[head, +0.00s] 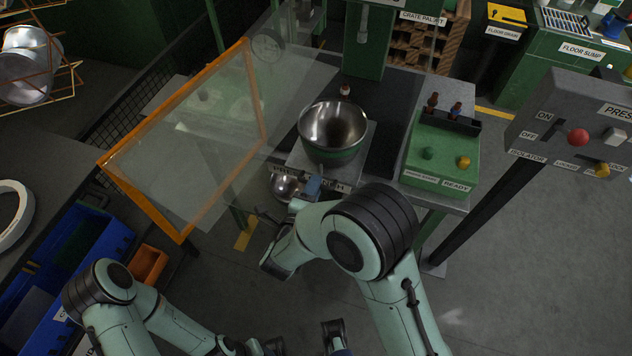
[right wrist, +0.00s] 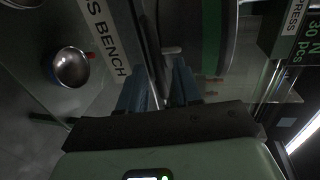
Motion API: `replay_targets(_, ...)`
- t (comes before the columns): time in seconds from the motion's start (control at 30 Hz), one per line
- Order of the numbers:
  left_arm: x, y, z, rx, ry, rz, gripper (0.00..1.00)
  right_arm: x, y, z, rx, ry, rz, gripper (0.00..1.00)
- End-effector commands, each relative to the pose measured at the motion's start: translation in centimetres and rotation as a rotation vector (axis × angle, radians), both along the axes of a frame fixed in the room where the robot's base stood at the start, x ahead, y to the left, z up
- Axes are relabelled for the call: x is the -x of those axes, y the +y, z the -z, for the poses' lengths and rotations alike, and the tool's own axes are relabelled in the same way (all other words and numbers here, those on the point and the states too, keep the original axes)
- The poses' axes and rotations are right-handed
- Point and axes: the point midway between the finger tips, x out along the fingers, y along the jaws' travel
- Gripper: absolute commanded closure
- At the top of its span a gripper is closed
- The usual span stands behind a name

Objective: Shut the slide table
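The slide table is a grey plate (head: 298,158) at the front of the press bench, under a large steel bowl (head: 333,128) with a green band. My right gripper (head: 312,187) is at the bench's front edge, just below the plate, partly hidden by my forearm. In the right wrist view, its two blue fingers (right wrist: 162,88) are apart, with a small pale peg (right wrist: 172,50) ahead of them. I see no contact with the peg.
A clear guard panel in an orange frame (head: 250,90) stands left of the bowl. A small steel bowl (head: 284,187) is left of my right gripper, also in the right wrist view (right wrist: 70,67). A green button box (head: 440,155) and a grey press panel (head: 580,125) are right.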

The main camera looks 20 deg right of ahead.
Motion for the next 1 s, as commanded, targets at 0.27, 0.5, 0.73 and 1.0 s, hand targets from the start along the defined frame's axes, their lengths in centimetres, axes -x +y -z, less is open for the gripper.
replay_targets(0.27, 0.0, 0.0, -0.2, 0.0, 0.0, 0.0, 0.57, -1.8, -1.2, 0.5, 0.001, 0.001, 0.001, 0.67)
replay_targets(0.5, 0.0, 0.0, -0.2, 0.0, 0.0, 0.0, 0.57, -1.8, -1.2, 0.5, 0.0, 0.001, 0.0, 0.67)
replay_targets(0.73, 0.0, 0.0, -0.2, 0.0, 0.0, 0.0, 0.57, -1.8, -1.2, 0.5, 0.0, 0.001, -0.001, 1.0)
replay_targets(1.0, 0.1, 0.0, 0.3, 0.0, 0.001, 0.0, 0.57, -2.7, -1.9, 0.6, 0.001, -0.001, 0.0, 1.0)
